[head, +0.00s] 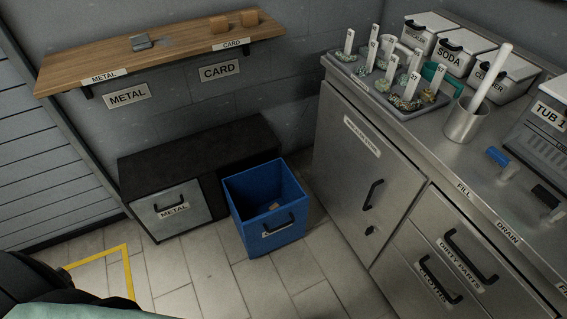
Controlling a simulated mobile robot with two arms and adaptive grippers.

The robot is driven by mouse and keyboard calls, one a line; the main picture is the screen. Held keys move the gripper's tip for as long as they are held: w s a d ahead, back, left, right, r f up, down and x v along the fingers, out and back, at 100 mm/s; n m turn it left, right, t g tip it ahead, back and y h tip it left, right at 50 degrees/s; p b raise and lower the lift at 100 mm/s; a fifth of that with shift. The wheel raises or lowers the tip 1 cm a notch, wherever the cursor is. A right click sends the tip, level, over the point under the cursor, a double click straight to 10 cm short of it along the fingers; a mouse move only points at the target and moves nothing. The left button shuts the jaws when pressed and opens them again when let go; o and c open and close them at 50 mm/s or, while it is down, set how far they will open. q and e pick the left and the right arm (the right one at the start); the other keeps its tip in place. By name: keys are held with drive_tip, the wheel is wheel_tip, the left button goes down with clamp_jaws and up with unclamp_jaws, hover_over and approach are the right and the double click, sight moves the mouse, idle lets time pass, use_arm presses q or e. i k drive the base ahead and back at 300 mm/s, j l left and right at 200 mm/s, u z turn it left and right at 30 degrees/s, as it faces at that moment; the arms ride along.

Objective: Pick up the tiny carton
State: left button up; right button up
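Two small brown carton-like boxes stand on the wooden shelf above the CARD label, a left one (219,24) and a right one (250,18). They are close together but apart. A small tan piece (273,206) lies inside the blue bin (266,226); it is too small to tell whether it is a carton. I cannot tell which of these is the tiny carton. Neither of my grippers is in view. A dark and teal part at the bottom left edge may be my own body.
The wooden shelf (180,50) also holds a grey metal piece (141,42). Below are a black cabinet (190,150) with a METAL drawer (172,209) and the blue bin. A steel counter (440,140) with tagged trays and boxes fills the right. The tiled floor between is clear.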

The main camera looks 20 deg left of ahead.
sight(249, 19)
drive_tip(key=u, duration=0.7)
